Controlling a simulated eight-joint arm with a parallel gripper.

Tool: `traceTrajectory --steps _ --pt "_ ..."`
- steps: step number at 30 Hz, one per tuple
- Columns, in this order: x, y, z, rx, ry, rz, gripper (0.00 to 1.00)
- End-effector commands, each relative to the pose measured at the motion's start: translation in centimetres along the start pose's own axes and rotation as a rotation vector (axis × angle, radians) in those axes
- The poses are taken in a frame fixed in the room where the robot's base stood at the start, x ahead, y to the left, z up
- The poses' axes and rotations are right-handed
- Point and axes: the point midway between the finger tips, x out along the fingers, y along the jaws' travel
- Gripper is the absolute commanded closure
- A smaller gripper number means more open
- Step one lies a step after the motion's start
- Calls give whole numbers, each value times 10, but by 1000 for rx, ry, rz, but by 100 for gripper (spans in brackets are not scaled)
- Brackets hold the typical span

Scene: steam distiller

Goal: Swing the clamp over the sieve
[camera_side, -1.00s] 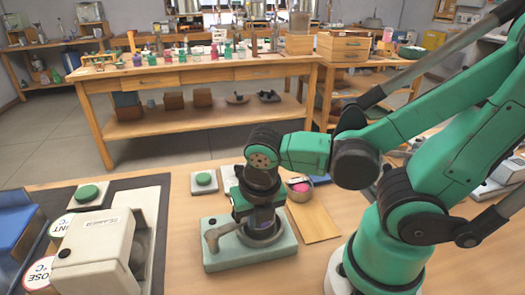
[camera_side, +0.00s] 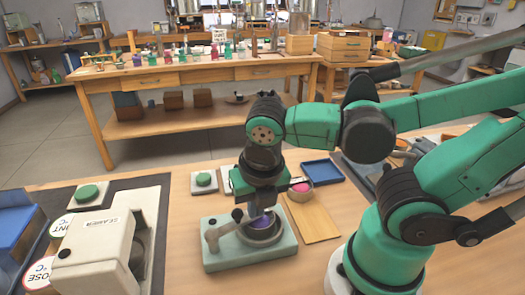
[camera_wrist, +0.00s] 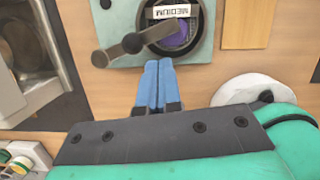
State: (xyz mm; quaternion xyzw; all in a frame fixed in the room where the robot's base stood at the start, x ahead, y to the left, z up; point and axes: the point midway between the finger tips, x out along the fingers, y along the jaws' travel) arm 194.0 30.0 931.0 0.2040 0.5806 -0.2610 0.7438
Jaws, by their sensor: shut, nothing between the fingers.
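The pale green clamp device (camera_side: 280,252) stands on the table in the side view. Its sieve (camera_side: 265,234) is a round grey ring; in the wrist view the sieve (camera_wrist: 190,14) shows a MEDIUM label and purple material inside. The clamp (camera_side: 216,232) is a grey bar with a dark knob, at the sieve's left. In the wrist view the clamp (camera_wrist: 117,52) slants up toward the sieve, its end overlapping the sieve's near left part. My gripper (camera_wrist: 157,64) has its blue fingers shut and empty, beside the clamp and sieve. In the side view the wrist partly hides the sieve.
A bowl with pink contents (camera_side: 301,187), a wooden board (camera_side: 314,222) and a blue tray (camera_side: 322,172) lie to the right. A green button box (camera_side: 204,181) sits behind. A beige machine (camera_side: 92,250) stands at the left. Bare table lies in front of the device.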

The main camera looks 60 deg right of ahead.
Motion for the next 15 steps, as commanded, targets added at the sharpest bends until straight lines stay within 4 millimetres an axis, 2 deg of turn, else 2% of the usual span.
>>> traceTrajectory --steps 6,15 --pt "-15 -1 0 0 0 -1 100" --pt "-18 -1 0 0 0 -1 100"
